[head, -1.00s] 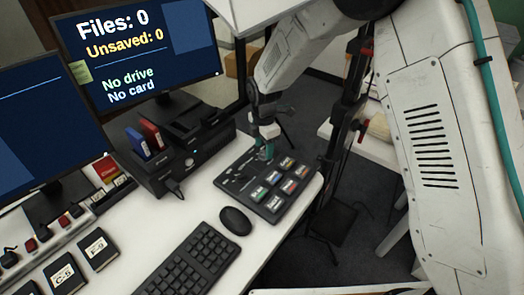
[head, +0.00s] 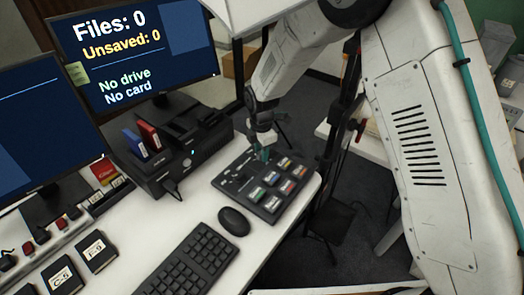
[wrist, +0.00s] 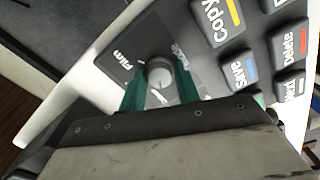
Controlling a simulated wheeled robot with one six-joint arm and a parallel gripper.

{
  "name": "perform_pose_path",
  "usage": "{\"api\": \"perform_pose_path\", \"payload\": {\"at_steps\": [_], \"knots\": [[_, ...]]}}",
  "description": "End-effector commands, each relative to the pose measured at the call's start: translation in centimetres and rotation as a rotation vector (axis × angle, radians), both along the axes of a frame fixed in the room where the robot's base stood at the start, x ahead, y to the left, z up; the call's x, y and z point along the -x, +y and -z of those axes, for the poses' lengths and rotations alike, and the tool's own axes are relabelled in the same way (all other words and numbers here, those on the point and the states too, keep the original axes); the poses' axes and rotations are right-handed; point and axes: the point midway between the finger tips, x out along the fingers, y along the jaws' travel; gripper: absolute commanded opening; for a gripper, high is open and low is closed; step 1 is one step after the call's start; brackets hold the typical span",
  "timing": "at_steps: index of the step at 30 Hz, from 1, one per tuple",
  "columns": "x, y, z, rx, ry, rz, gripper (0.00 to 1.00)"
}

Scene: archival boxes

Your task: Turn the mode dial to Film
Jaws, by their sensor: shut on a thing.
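The control panel (head: 222,183) is a dark pad with coloured-stripe keys at the table's edge. Its mode dial (wrist: 159,72) is a small round grey knob in the wrist view. The label Film (wrist: 127,66) is printed to the left of the dial; another label to its right is partly hidden by a finger. My gripper (wrist: 157,84) has its green fingers on either side of the dial and is shut on it. In the head view, my gripper (head: 263,155) is down at the panel's far edge and hides the dial. I cannot tell where the dial points.
Panel keys, including Copy (wrist: 216,21), Save (wrist: 241,73) and Delete (wrist: 291,46), lie beside the gripper. A black mouse (head: 234,221) and keyboard (head: 190,262) are in front. A black dock (head: 170,165) with red and blue cartridges stands left, below a monitor (head: 140,50).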

Motion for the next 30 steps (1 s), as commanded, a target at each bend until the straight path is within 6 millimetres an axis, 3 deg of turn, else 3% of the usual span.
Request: {"api": "perform_pose_path", "payload": {"at_steps": [8,30], "knots": [[0.21,0.03,0.11,0.003,0.005,0.142,0.09],[0.32,0.11,0.17,0.004,0.007,0.832,0.09]]}}
